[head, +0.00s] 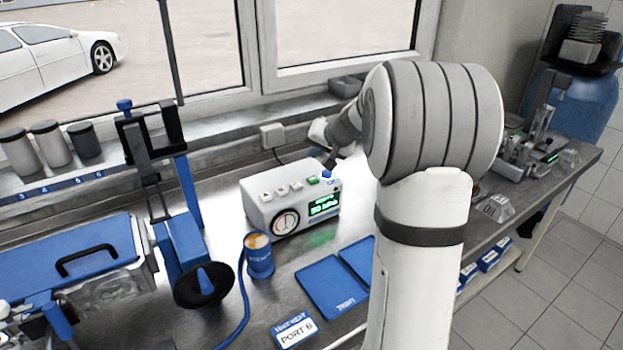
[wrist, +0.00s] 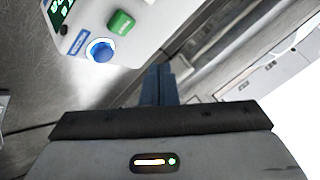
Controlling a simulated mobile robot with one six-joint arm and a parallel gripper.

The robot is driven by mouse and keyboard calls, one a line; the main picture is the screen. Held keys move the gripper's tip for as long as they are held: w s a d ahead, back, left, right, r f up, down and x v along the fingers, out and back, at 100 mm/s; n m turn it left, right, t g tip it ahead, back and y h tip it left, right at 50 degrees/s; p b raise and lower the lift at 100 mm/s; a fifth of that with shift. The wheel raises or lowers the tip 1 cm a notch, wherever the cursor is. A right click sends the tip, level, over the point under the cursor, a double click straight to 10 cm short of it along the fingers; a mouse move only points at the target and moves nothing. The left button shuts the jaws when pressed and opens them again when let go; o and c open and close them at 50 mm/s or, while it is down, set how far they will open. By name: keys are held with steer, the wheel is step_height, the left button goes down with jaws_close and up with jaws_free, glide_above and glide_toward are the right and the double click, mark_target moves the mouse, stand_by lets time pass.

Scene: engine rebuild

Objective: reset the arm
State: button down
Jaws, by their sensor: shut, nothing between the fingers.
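My arm rises in front of the head view and reaches toward the back of the bench. My gripper (wrist: 158,72) is shut and empty in the wrist view, its dark fingers together. In the head view its dark end (head: 333,163) shows just above the right end of a white tester box (head: 262,207). In the wrist view the fingers lie to the right of and below the box's blue ringed knob (wrist: 100,50) and green button (wrist: 120,22). I cannot tell whether they touch the box.
A blue cup (head: 259,262) with a hose stands in front of the box. Blue trays (head: 330,287) and a "PORT B" label plate (head: 295,331) lie nearer. A blue-handled stand (head: 183,235) is at left. Grey canisters (head: 52,143) line the sill. A metal fixture (head: 530,150) is at right.

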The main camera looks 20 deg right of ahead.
steer(key=s+a+n+g, duration=0.2)
steer(key=s+a, duration=0.5)
steer(key=s, duration=0.4)
steer(key=s+a+n+g, duration=0.2)
steer(key=s+a, duration=0.5)
steer(key=s, duration=0.5)
steer(key=s+f+n+g+h, duration=0.1)
steer(key=s+f, duration=0.3)
steer(key=s, duration=0.7)
steer(key=shift+s+n+g+h, duration=0.3)
steer(key=shift+g+h, duration=0.1)
steer(key=shift+h, duration=0.4)
steer(key=shift+w, duration=0.1)
